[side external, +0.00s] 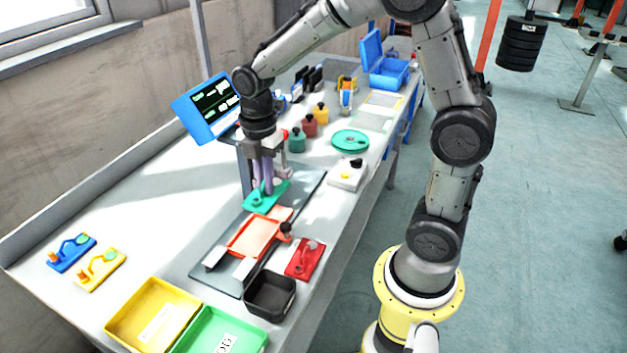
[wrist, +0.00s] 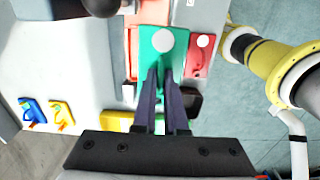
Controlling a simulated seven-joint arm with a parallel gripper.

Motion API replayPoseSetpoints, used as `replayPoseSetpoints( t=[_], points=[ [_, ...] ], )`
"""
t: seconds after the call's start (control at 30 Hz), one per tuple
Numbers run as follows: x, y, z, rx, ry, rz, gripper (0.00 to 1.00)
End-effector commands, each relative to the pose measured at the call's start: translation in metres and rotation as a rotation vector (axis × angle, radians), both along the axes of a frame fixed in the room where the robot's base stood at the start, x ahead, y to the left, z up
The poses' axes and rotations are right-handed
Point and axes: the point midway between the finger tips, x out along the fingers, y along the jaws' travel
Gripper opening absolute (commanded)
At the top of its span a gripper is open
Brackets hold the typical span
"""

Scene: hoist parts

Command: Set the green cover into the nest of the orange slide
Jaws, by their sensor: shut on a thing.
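The green cover (side external: 262,199) is a flat plate held under my gripper (side external: 264,186), whose fingers are shut on its raised part. In the wrist view the cover (wrist: 162,48) shows at the tips of my gripper (wrist: 163,75), with a pale round spot on it. The orange slide (side external: 250,238) with its shallow rectangular nest sits on the dark base plate, on the near side of the cover in the side view. The nest looks empty there. In the wrist view the cover hides most of the slide (wrist: 133,50). The exact height of the cover is hard to tell.
A red part (side external: 305,261) and a black tray (side external: 270,297) lie beside the slide. Yellow (side external: 118,325) and green bins stand at the front. Blue (side external: 70,254) and yellow fixtures lie at left. A white box (side external: 347,176) and green disc (side external: 350,141) stand to the right.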

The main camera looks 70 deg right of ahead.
Motion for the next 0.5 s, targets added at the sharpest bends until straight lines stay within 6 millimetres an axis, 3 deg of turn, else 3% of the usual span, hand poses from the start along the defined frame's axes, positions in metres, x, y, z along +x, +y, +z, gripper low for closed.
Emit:
replayPoseSetpoints(
  t=[0.1, 0.2, 0.5],
  points=[
    [0.022, 0.015, -0.005, 0.000, -0.001, 0.008, 0.00],
    [0.030, 0.021, -0.007, 0.000, -0.002, 0.009, 0.00],
    [0.033, 0.023, -0.027, 0.000, 0.000, 0.008, 0.00]
  ],
)
